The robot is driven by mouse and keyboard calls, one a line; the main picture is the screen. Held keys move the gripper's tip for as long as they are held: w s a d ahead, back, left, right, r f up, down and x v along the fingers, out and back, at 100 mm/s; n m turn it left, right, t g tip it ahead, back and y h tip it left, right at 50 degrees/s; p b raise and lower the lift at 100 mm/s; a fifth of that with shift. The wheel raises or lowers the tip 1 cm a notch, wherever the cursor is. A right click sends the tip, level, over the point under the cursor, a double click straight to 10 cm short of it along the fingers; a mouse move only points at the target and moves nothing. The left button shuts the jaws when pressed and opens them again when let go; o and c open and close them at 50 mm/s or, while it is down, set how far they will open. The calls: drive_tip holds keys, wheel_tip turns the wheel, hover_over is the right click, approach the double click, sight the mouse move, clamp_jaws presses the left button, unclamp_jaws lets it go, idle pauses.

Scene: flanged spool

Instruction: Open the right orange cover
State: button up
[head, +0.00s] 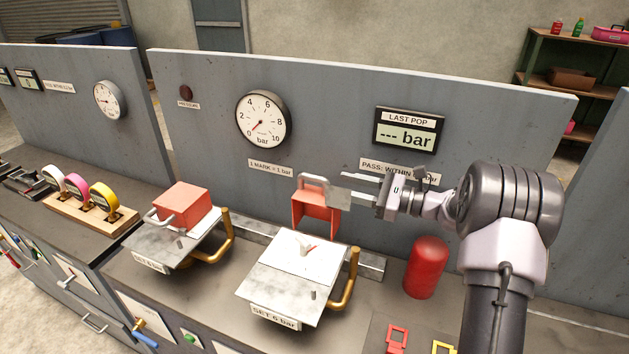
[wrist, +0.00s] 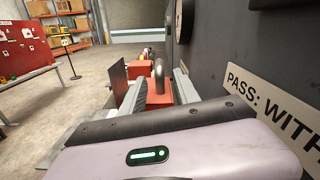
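The right orange cover (head: 316,213) stands raised at the back edge of its plate (head: 290,290), its hollow inside facing forward. The white face below it, with a small red mark (head: 309,248), is uncovered. The cover's grey handle (head: 313,180) is at its top. My gripper (head: 350,186) is just right of the handle, pointing left, with its fingers apart. In the wrist view the handle (wrist: 181,84) and orange cover (wrist: 158,95) show beyond and between the fingers; I cannot tell whether they touch. The left orange cover (head: 183,204) is down on its plate.
A grey panel with a gauge (head: 263,120) and a display (head: 408,130) rises close behind the cover. A red cylinder (head: 426,267) stands right of the plate, below my arm. A brass-coloured bent pipe (head: 351,285) runs along the plate's right side.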

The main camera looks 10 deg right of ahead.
sight(323, 180)
drive_tip(key=b+x, duration=0.1)
drive_tip(key=x, duration=0.8)
drive_tip(key=shift+s, duration=0.1)
clamp_jaws()
drive_tip(key=shift+r, duration=0.1)
idle(0.9)
